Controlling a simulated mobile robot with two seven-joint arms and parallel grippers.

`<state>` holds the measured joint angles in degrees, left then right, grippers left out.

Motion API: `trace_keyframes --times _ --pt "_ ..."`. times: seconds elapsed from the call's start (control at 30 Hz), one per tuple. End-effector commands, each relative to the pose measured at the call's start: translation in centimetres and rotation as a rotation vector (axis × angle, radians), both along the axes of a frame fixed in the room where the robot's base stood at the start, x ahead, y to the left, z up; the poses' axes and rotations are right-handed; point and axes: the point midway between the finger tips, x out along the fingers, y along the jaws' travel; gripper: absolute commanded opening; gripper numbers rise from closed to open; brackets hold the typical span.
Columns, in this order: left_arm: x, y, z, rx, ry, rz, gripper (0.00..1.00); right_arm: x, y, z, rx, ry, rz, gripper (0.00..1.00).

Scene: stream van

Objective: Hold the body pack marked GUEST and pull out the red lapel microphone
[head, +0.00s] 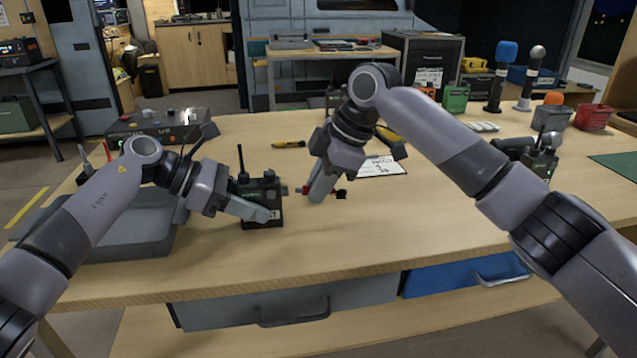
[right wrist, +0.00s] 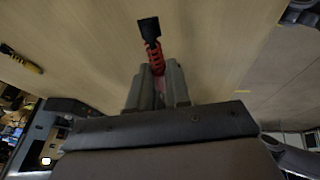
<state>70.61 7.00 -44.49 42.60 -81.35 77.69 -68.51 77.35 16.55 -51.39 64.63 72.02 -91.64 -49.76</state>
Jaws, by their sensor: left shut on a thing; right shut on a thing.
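The black body pack (head: 270,188) stands upright on the wooden table with its antenna up. My left gripper (head: 264,214) is shut on it, and its fingers cover most of the label; only a final letter, seemingly T, shows. A short grey stub sticks out of the pack's right side. My right gripper (head: 318,192) is shut on the red lapel microphone (right wrist: 155,58), just right of the pack.
A second dark pack (head: 540,163) stands at the right of the table. A grey tray (head: 130,228) is at the left, with a control box (head: 158,125) behind it. A yellow-black tool (head: 289,144) and a paper card (head: 381,166) lie behind my grippers. The front middle is clear.

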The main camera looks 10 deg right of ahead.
Motion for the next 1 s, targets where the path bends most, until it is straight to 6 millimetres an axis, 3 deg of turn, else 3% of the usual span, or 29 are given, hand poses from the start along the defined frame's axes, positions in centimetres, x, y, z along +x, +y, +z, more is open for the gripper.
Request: trace_keyframes --times 0.6,0.83,0.87,0.9,0.93,1.0 --pt "0.0 0.1 -0.1 0.002 0.0 0.001 0.07 -0.1 -2.9 0.0 0.001 -0.001 -0.001 0.0" --pt "0.0 0.1 -0.1 0.002 0.0 0.001 0.07 -0.1 -3.0 0.0 0.001 0.0 0.0 0.0" --pt "0.0 0.1 -0.1 0.002 0.0 0.001 0.51 -0.1 -3.0 0.0 0.001 0.0 0.0 0.0" --pt "0.0 0.1 -0.1 0.002 0.0 0.001 0.64 -0.1 -3.0 0.0 0.001 0.0 0.0 0.0" --pt "0.0 0.1 -0.1 0.002 0.0 0.001 0.71 -0.1 -3.0 0.0 0.001 0.0 0.0 0.0" --pt "0.0 0.1 -0.1 0.001 0.0 0.001 0.71 -0.1 -3.0 0.0 0.0 0.0 0.0 0.0"
